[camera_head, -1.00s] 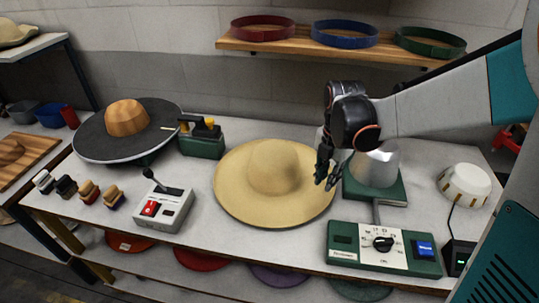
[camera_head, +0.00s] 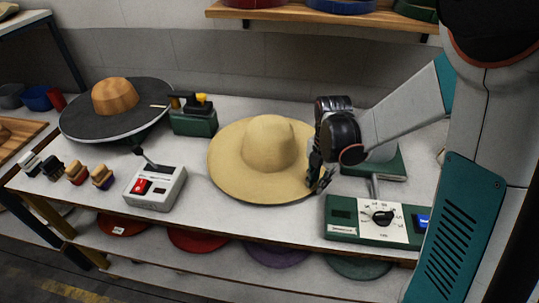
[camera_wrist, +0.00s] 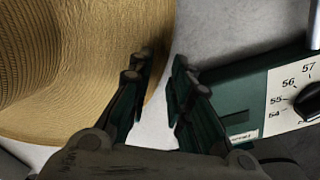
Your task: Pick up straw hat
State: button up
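The straw hat (camera_head: 266,150) lies brim down on the white table, crown up, right of the table's middle. In the wrist view its woven brim (camera_wrist: 110,80) fills the left side. My gripper (camera_head: 322,182) is at the right edge of the brim. In the wrist view my gripper (camera_wrist: 158,85) has its fingers apart, with nothing clamped between them. The left fingers overlap the brim in the picture; the right fingers are over the bare table and the green control box. I cannot tell whether the fingers touch the brim.
A green control box with a dial (camera_head: 375,218) stands close on the right. A grey box with a lever (camera_head: 155,188) is to the left. A shelf (camera_head: 320,22) hangs above.

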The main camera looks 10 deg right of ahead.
jog(key=shift+f, duration=0.75)
jog(key=shift+r, duration=0.1)
jog(key=shift+c, duration=0.3)
grip_shut()
notch_tip(320, 180, up, 20)
jog(key=p, duration=0.6)
jog(key=shift+p, duration=0.3)
